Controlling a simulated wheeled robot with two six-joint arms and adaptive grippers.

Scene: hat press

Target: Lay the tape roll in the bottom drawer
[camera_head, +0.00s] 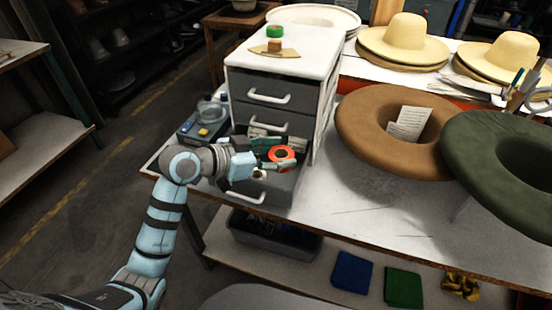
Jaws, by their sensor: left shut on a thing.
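The tape roll (281,152) is an orange-red ring with a pale centre. My left gripper (276,158) is shut on it and holds it at the front of the grey and white drawer cabinet (324,84). The bottom drawer (272,194) appears pulled out, with its front and pale handle below the gripper. A small pale round thing (259,174) shows just under the gripper. The gripper and roll hide most of the drawer's inside. My right gripper is not in view.
The cabinet stands at the left end of a white table (390,215). A brown ring-shaped hat form (375,125) and a green one (490,150) lie to the right. A grey tray of supplies (203,128) sits left of the cabinet. Table in front of the forms is clear.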

